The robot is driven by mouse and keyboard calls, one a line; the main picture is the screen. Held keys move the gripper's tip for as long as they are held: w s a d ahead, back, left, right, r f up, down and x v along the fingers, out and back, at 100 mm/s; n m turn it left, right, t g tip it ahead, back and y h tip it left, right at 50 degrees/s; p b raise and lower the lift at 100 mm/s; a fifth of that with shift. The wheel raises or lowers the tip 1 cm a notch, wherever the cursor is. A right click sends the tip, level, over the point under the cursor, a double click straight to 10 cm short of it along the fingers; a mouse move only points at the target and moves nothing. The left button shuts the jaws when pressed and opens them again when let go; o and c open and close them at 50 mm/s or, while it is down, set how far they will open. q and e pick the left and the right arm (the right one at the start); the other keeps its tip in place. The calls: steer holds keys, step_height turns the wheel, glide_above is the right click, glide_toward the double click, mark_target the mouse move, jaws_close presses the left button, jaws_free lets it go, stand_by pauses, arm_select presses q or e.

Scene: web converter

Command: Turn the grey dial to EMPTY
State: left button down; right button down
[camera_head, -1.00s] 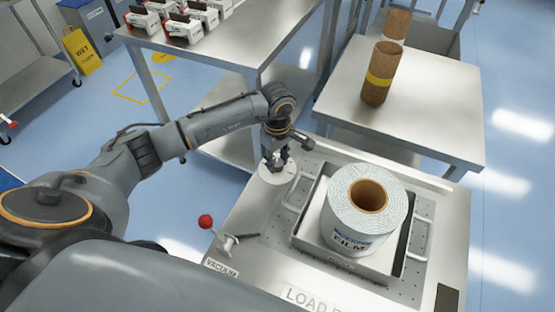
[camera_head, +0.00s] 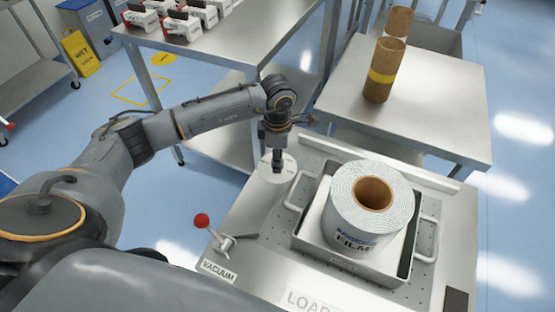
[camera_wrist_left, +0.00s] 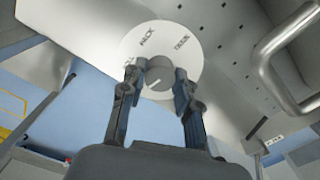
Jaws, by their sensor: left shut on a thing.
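The grey dial (camera_wrist_left: 159,82) is a round knob with a pale pointer line, at the middle of a white disc (camera_wrist_left: 190,60) with dark labels around it. In the head view the white disc (camera_head: 266,172) lies at the bench's far left corner. My left gripper (camera_head: 277,168) points down over it and hides the knob there. In the left wrist view its two fingers (camera_wrist_left: 157,76) are on either side of the knob, shut on it. My right gripper is not in view.
A metal tray (camera_head: 297,240) with handles holds a film roll (camera_head: 350,225) just right of the dial. A red-balled vacuum lever (camera_head: 201,220) stands nearer, to the left. A steel table (camera_head: 440,110) with brown cardboard cores (camera_head: 383,85) is behind.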

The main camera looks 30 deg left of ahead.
arm_select(q)
steer(key=shift+n, duration=1.1)
steer(key=c, duration=1)
jaws_free()
steer(key=shift+r, duration=0.1)
step_height(320, 180, up, 12)
steer(key=shift+f, duration=0.1)
